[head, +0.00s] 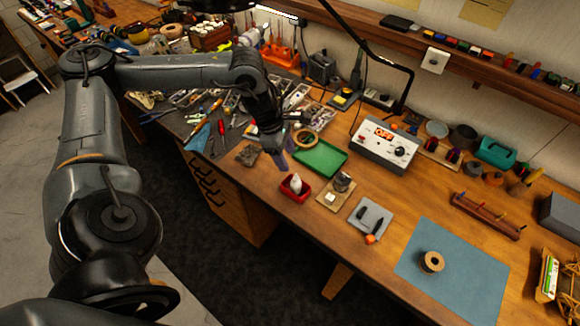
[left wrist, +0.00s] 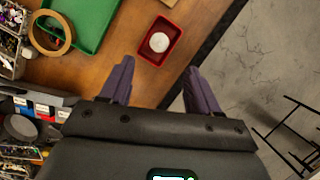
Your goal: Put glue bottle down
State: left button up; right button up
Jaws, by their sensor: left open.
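A small white bottle (head: 295,184), which looks like the glue bottle, stands in a red tray (head: 305,196) near the front edge of the wooden bench. In the left wrist view the bottle (left wrist: 159,42) shows from above as a round white shape inside the red tray (left wrist: 172,57). My left gripper (head: 278,158) is above the bench, behind and slightly left of the tray in the head view. Its two purple-grey fingers (left wrist: 156,72) are spread and empty, apart from the bottle. My right gripper is not in view.
A green tray (head: 320,158) and a tape roll (head: 305,139) lie behind the red tray. A board with a small jar (head: 342,182) stands to its right. A control box (head: 384,145) is farther back. A blue mat (head: 450,275) with a spool lies at right.

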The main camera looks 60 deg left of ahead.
pick_arm(q)
jog(key=w+d+f+n+t+h, duration=0.15)
jog(key=d+n, duration=0.35)
jog(key=d, duration=0.6)
jog(key=w+d+f+n+t+h, duration=0.1)
jog(key=w+d+f+n+t, duration=0.2)
jog(key=d+n, duration=0.55)
jog(key=w+d+f+n+t+h, duration=0.1)
jog(key=w+d+f+n+t, duration=0.15)
jog(key=d, duration=1.15)
jog(key=s+a+f+n+g+y, duration=0.2)
jog(key=s+n, duration=0.6)
jog(key=n, duration=0.5)
jog(key=s+a+f+n+g+y, duration=0.3)
jog(key=s+n, duration=0.5)
jog(key=n, duration=0.5)
jog(key=a+f+g, duration=0.1)
jog(key=a, duration=0.1)
jog(key=shift+a, duration=0.3)
